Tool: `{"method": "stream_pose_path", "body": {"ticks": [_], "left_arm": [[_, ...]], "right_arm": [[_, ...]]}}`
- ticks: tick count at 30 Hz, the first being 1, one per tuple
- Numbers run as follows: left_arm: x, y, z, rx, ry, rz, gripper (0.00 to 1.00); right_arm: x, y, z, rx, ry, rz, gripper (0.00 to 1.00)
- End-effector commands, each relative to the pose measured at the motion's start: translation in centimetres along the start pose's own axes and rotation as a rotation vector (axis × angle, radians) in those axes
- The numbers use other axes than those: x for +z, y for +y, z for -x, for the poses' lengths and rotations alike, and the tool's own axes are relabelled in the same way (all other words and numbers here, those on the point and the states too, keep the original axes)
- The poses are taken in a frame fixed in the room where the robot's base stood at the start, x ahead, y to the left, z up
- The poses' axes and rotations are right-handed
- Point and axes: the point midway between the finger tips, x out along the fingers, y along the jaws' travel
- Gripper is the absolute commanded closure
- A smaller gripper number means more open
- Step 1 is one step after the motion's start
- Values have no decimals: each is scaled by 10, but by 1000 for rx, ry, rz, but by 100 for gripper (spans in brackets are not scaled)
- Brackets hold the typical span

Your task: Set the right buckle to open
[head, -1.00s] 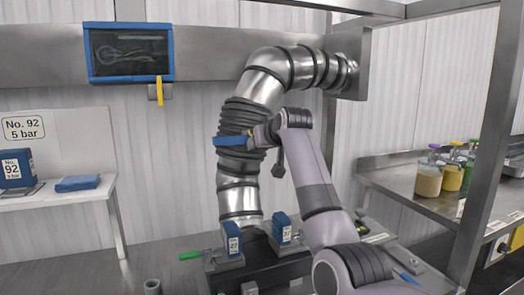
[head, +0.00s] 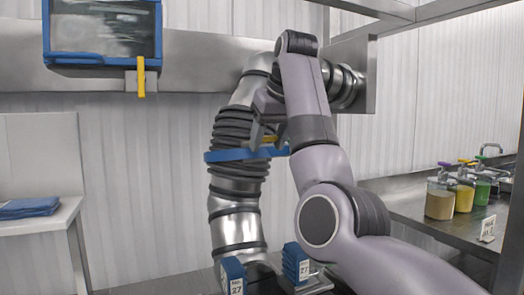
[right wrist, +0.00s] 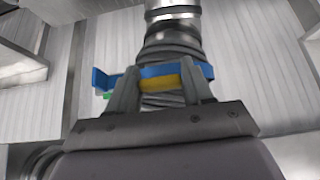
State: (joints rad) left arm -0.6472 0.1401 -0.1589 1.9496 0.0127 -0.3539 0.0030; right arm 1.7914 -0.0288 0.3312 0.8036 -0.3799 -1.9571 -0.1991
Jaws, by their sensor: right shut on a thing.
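A blue strap (head: 222,155) runs around the dark ribbed section of the steel duct (head: 237,170). It also shows in the right wrist view (right wrist: 103,79), with one end sticking out at the left. The yellow buckle (right wrist: 159,78) sits at the front of the strap, between my two fingers. My right gripper (right wrist: 161,88) is shut on it. In the head view, the right gripper (head: 266,136) is at the right side of the strap, partly behind my arm. Whether the buckle is open or closed I cannot tell. My left gripper is not in view.
Blue numbered blocks (head: 233,275) stand below the duct. A blue-framed board (head: 102,30) hangs at the upper left. A side table (head: 40,221) holds folded blue cloth. Several filled jars (head: 440,199) stand on the right counter.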

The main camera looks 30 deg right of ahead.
Motion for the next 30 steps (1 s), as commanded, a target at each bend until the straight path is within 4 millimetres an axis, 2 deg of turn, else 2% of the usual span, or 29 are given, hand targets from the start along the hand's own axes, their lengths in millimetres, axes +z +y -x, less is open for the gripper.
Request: {"method": "stream_pose_path", "body": {"ticks": [4, 17, 18, 19, 20, 30], "left_arm": [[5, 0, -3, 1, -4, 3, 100], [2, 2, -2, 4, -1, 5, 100], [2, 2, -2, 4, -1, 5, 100], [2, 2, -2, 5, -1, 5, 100], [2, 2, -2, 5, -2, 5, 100], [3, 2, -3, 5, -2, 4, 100]], "right_arm": [[4, 0, 2, -1, -16, 0, 100], [5, 0, 5, 0, -23, 0, 100], [5, 0, 5, 0, -23, 0, 43], [5, 0, 5, 0, -23, 0, 33], [5, 0, 5, 0, -23, 0, 28], [5, 0, 8, 0, -21, 0, 28]]}}
